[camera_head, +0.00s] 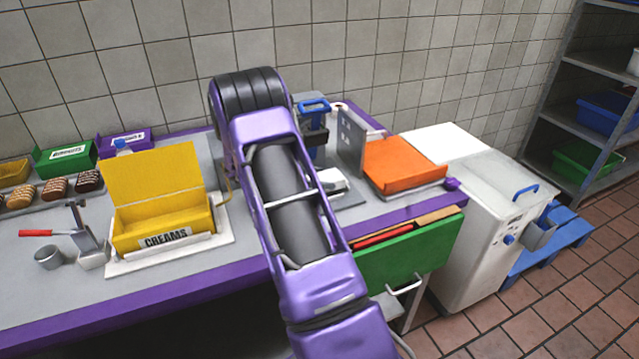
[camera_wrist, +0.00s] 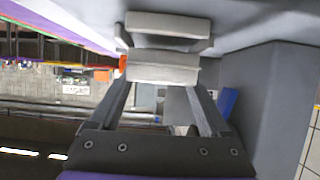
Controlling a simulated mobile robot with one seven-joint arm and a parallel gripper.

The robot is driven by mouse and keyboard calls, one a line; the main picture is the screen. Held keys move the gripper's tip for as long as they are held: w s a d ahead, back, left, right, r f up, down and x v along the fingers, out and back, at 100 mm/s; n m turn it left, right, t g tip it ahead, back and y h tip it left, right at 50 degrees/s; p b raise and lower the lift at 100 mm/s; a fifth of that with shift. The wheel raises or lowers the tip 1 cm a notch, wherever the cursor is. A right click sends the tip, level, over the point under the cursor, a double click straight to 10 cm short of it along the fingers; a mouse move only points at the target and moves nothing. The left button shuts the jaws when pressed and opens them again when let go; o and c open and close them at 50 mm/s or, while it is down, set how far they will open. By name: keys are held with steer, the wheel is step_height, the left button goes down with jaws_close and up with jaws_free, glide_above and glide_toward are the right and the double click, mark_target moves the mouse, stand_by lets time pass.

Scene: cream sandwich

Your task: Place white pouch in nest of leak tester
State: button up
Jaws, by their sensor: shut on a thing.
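My gripper (camera_wrist: 164,46) shows in the wrist view, with its pale grey finger pads at the top middle. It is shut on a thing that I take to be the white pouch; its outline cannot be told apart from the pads. In the head view my purple arm hides the gripper. A small grey machine with a blue handle (camera_head: 314,106) stands behind the arm near the wall; it may be the leak tester. A small white item (camera_head: 333,182) lies at its foot, partly hidden by the arm. The nest cannot be made out.
A yellow box marked CREAMS (camera_head: 160,198) stands left of my arm. An orange tray (camera_head: 401,163) lies to the right, beside an upright grey plate (camera_head: 351,140). A green panel (camera_head: 410,248) hangs at the table's front edge. A white cabinet (camera_head: 482,230) stands farther right.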

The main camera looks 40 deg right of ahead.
steer(key=shift+f, duration=0.9)
steer(key=shift+f, duration=0.3)
steer(key=o, duration=0.9)
steer(key=shift+a+f, duration=0.1)
steer(key=shift+o, duration=1.4)
steer(key=shift+f, duration=0.15)
steer(key=shift+a+r, duration=0.1)
steer(key=shift+r, duration=0.3)
steer(key=v, duration=1.2)
steer(key=shift+w+r, duration=0.1)
steer(key=shift+r, duration=0.1)
